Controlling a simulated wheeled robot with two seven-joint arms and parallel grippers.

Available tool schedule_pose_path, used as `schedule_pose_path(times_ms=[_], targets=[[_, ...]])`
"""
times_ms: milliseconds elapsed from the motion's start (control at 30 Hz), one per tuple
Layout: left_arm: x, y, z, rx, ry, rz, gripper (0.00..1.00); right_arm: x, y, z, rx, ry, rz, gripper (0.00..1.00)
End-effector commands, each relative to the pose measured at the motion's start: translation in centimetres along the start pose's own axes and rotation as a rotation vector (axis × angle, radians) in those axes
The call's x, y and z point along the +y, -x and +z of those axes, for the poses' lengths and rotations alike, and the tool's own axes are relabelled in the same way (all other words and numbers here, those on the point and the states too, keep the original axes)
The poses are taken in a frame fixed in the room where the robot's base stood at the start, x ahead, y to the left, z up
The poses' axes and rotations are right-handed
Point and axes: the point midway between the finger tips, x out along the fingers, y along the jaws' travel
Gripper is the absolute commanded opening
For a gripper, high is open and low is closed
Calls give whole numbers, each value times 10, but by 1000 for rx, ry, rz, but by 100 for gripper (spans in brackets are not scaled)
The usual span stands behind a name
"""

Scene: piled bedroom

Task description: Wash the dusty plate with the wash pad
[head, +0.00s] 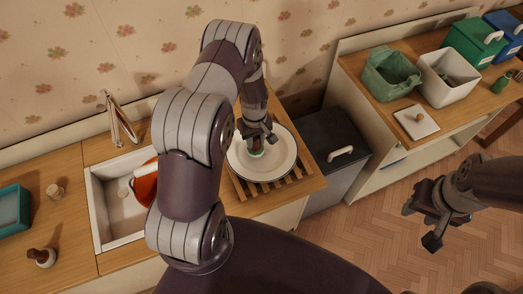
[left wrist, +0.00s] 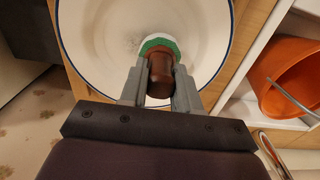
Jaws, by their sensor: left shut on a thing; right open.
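The plate (head: 281,161) is white with a dark rim and lies on a slatted wooden rack (head: 257,189) right of the sink. In the left wrist view the plate (left wrist: 95,35) shows a faint grey dusty patch near its middle. My left gripper (head: 257,143) is over the plate, shut on the brown handle of the wash pad (left wrist: 160,75). The pad's green and white end (left wrist: 155,43) is at the plate's surface; I cannot tell whether it touches. My right gripper (head: 432,213) is open and empty above the floor at the right.
The white sink (head: 121,198) with a tap (head: 121,118) holds an orange bucket (head: 146,183). A dark bin (head: 333,150) stands right of the rack. A teal tray (head: 10,211), a stopper and a brown-handled tool (head: 41,256) lie left. A side shelf holds several containers.

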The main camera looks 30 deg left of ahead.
Motion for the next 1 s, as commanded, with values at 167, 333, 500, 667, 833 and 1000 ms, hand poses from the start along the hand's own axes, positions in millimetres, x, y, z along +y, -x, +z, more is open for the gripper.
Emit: schedule_pose_path(times_ms=[167,333,500,667,833,1000], targets=[[0,-3,0,-1,0,-1,0,0,0,0,0,0,0,43],[0,-12,0,-1,0,-1,0,0,0,0,0,0,0,43],[0,-12,0,-1,0,0,0,0,-1,0,0,0,0,43],[0,-15,0,-1,0,0,0,0,-3,0,0,0,0,43],[0,-16,0,0,0,0,0,0,-4,0,0,0,0,43],[0,-16,0,0,0,0,0,0,-4,0,0,0,0,43]])
